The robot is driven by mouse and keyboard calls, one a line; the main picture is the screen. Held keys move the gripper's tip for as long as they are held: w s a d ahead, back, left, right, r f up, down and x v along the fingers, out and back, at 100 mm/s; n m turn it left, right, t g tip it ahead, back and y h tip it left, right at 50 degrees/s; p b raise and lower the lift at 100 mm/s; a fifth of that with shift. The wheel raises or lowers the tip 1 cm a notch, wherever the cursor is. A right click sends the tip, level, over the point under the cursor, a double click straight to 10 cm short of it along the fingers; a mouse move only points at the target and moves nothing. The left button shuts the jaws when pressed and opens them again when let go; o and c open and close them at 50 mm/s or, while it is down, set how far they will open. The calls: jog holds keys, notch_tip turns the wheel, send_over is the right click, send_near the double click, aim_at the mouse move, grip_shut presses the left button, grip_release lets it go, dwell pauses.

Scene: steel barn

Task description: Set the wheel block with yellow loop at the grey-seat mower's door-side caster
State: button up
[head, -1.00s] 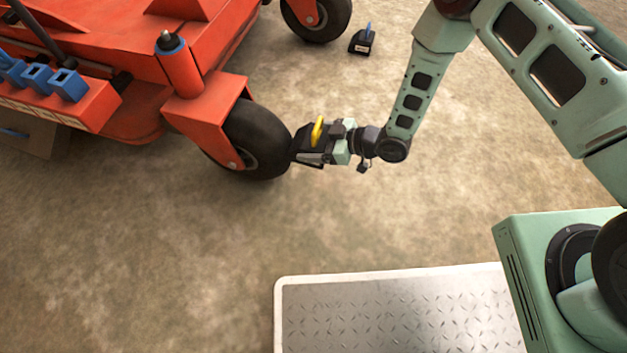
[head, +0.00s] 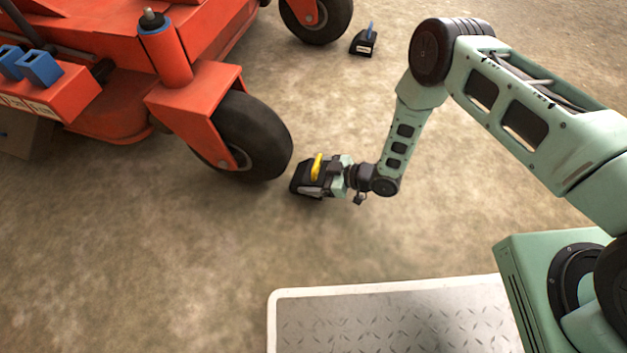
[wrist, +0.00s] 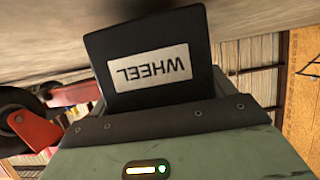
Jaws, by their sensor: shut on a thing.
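The black wheel block (head: 301,186) with its yellow loop (head: 317,167) is in my gripper (head: 328,178), which is shut on it. In the head view the block is low by the front of the nearer caster wheel (head: 262,138) of the red mower (head: 110,90). Whether it touches the tyre or the floor I cannot tell. In the wrist view the block (wrist: 105,50) shows its "WHEEL" label, upside down, above the gripper's edge. The mower's seat is out of view.
A second black block (head: 363,42) with a blue loop stands on the floor by the farther caster wheel (head: 322,15). A diamond-plate platform (head: 390,320) lies at the bottom. The floor between is clear.

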jog(key=shift+f, duration=0.8)
jog(key=shift+f+b, duration=0.2)
jog(key=shift+b, duration=0.1)
jog(key=o, duration=1.2)
jog(key=shift+o, duration=0.2)
jog(key=shift+r, duration=0.1)
